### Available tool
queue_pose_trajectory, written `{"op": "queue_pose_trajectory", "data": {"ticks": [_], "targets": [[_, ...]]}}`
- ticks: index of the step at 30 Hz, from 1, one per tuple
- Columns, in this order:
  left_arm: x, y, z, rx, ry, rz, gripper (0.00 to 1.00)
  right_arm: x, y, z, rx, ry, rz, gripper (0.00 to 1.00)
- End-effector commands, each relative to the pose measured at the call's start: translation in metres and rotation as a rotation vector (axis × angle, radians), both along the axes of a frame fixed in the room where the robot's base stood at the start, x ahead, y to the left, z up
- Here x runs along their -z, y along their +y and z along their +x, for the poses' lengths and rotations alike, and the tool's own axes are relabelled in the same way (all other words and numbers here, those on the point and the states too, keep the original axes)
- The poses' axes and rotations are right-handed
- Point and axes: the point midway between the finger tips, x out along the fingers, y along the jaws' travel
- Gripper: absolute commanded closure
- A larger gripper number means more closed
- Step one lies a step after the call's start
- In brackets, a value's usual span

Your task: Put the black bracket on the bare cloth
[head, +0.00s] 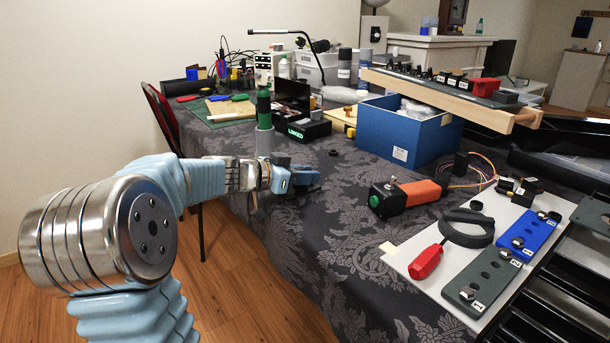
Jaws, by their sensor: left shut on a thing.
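My left gripper (281,180) reaches in from the left over the table's near left edge. It is shut on a small dark piece, which I take to be the black bracket (307,177). The bracket is partly hidden by the fingers, and its exact shape is hard to make out. It is low over the patterned dark cloth (340,230); I cannot tell whether it touches it. Bare cloth stretches to the right of and in front of the gripper. My right gripper is not in view.
A green-topped grey bottle (264,125) stands just behind my left gripper. A black-and-orange tool (405,195) lies to the right. A white board (410,255) holds a red-handled tool (426,262), a blue plate (528,236) and a grey plate (482,279). A blue box (400,135) stands behind.

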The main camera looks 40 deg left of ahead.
Motion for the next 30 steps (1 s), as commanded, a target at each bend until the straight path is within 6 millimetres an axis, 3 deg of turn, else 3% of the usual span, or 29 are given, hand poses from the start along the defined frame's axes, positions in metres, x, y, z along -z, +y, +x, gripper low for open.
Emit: {"op": "queue_pose_trajectory", "data": {"ticks": [12, 13, 17, 30], "targets": [[0.004, -0.001, 0.000, 0.002, -0.002, 0.002, 1.00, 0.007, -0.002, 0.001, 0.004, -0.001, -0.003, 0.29], [0.002, -0.001, 0.000, 0.002, -0.001, 0.002, 0.72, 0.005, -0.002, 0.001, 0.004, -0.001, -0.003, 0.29], [0.002, 0.000, 0.000, 0.002, 0.000, 0.002, 0.52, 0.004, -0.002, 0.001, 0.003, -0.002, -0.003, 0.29], [-0.002, 0.002, -0.007, -0.002, 0.001, 0.004, 0.51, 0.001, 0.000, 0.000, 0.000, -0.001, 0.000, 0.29]]}}
